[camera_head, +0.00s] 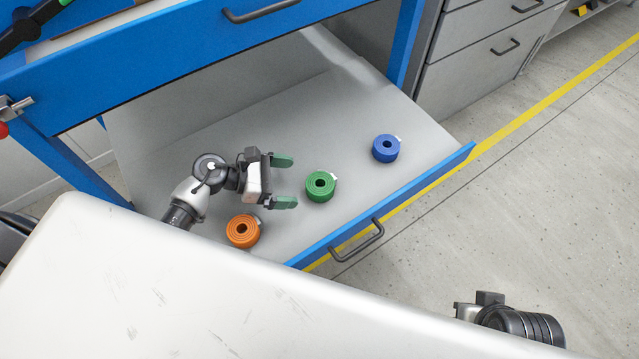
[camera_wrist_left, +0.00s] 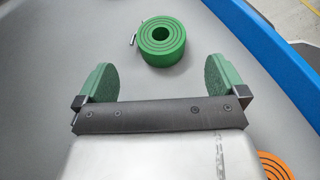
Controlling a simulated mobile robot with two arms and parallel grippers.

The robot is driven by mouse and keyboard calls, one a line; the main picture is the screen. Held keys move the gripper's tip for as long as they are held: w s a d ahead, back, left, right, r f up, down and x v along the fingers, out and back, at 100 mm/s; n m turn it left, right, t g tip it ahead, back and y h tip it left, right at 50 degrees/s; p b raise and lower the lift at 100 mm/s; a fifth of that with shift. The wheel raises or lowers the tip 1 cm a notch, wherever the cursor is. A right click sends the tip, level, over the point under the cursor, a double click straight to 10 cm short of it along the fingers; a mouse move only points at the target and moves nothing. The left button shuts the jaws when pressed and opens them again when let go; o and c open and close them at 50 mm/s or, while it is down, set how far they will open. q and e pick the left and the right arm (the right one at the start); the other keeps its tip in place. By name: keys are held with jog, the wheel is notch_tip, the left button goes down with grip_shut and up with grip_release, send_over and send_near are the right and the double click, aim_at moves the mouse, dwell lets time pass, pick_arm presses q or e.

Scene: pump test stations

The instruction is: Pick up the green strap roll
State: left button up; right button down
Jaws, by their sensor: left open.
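The green strap roll (camera_head: 320,186) lies flat in the open drawer, between an orange roll and a blue roll. My left gripper (camera_head: 284,181) is open and empty over the drawer, just left of the green roll, with its two green-padded fingers pointing toward it. In the left wrist view the green roll (camera_wrist_left: 162,42) sits ahead of the fingertips and between their lines, with a small metal end piece at its left. The open left gripper (camera_wrist_left: 161,82) does not touch it there. Part of my right arm shows at the bottom right of the head view; its fingers are not visible.
The orange strap roll (camera_head: 243,231) lies close beside my left gripper; its edge shows in the wrist view (camera_wrist_left: 274,167). The blue strap roll (camera_head: 386,148) lies farther right. The drawer's blue front wall (camera_head: 400,200) with a dark handle (camera_head: 357,241) bounds the rolls.

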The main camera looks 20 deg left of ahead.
aim_at(316, 184)
pick_arm(q)
jog(key=x, duration=0.8)
jog(key=shift+d+r+b, duration=0.15)
jog(key=shift+r+b, duration=0.15)
jog(key=shift+b, duration=0.1)
jog(key=c, duration=1)
